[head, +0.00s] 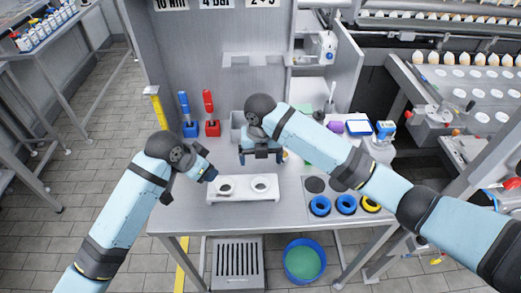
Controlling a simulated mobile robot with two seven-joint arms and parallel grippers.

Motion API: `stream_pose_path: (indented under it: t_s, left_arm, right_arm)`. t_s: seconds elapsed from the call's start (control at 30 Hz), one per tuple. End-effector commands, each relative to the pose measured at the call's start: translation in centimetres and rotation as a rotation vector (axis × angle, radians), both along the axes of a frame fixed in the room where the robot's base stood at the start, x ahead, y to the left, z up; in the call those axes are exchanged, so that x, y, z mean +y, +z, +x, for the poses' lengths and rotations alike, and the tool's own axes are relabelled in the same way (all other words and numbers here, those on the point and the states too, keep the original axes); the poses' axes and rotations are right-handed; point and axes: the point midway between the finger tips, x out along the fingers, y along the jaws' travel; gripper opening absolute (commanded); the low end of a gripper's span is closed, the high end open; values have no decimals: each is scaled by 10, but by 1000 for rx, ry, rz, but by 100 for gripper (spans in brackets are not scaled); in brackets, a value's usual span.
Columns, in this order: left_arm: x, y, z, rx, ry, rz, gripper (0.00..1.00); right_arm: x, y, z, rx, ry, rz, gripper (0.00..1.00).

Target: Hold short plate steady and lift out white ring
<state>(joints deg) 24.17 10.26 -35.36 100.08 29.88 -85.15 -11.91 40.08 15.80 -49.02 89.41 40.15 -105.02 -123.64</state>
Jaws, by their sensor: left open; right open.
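The short plate, a white raised block (243,195), stands on the grey worktable. Two round seats show on its top. A white ring (260,184) sits in the right-hand seat; the left-hand seat (225,187) has a darker centre. My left gripper (211,175) is open at the plate's left end, just above it; I cannot tell whether it touches. My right gripper (261,159) is open and empty, above and behind the right half of the plate, its fingers spread and apart from the ring.
Blue rings (319,206) and a yellow ring (370,204) lie on the table at the right, near dark discs (315,184). Red and blue handled tools (209,112) stand at the back left. A grey bin (238,127) stands behind my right gripper. The table's front left is clear.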

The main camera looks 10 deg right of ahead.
Motion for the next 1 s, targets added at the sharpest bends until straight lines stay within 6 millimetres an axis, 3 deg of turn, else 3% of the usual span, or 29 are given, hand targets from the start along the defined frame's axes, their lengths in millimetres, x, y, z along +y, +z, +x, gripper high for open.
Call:
stream_pose_path:
  t_s: [0.3, 0.5, 0.7, 1.0]
  left_arm:
    - [0, 0, 0, 0, 0, 0, 43]
    - [0, 0, 0, 0, 0, 0, 43]
    - [0, 0, 0, 0, 0, 0, 43]
    - [0, 0, 0, 0, 0, 0, 43]
  right_arm:
    - [0, -64, 0, 2, -2, -1, 92]
    - [0, -94, 0, 1, -2, 0, 92]
    - [0, -108, 0, 0, -3, 1, 92]
    - [0, -110, 0, -1, -2, 1, 92]
